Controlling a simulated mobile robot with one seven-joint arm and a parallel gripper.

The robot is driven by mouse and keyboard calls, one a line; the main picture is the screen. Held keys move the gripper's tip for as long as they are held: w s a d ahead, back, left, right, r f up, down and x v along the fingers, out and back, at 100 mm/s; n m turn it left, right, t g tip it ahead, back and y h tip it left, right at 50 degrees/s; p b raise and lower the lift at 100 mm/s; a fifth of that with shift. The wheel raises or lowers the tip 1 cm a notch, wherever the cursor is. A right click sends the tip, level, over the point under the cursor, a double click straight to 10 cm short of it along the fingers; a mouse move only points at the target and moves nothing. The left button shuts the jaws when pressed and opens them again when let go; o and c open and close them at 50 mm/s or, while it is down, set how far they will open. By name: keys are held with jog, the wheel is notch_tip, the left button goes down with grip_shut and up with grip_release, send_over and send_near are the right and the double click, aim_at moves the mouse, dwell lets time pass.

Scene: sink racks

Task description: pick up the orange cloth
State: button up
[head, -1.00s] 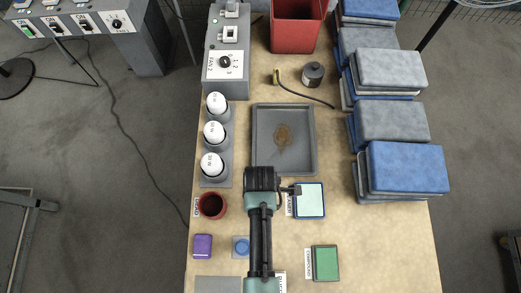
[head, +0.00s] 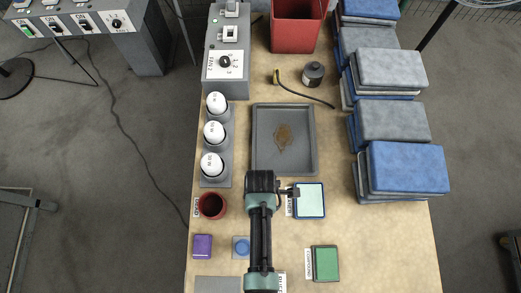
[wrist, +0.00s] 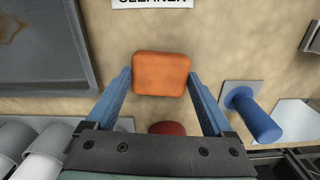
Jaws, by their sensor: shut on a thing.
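The orange cloth (wrist: 161,74) is a thick, rounded block in the wrist view. It sits between the two blue fingers of my gripper (wrist: 159,80), which is shut on it at the fingertips. In the head view my arm hides the cloth and the fingers. I cannot tell whether the cloth is off the table.
A grey tray (head: 309,140) with a brown stain lies beyond my arm. A red cup (head: 213,206), a blue knob (head: 241,246), a pale pad (head: 310,202) and a green pad (head: 326,264) are close around. White domes (head: 213,133) line the left; stacked pads (head: 408,167) fill the right.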

notch_tip(320, 180, up, 10)
jog(key=shift+p, duration=0.4)
dwell(0.3)
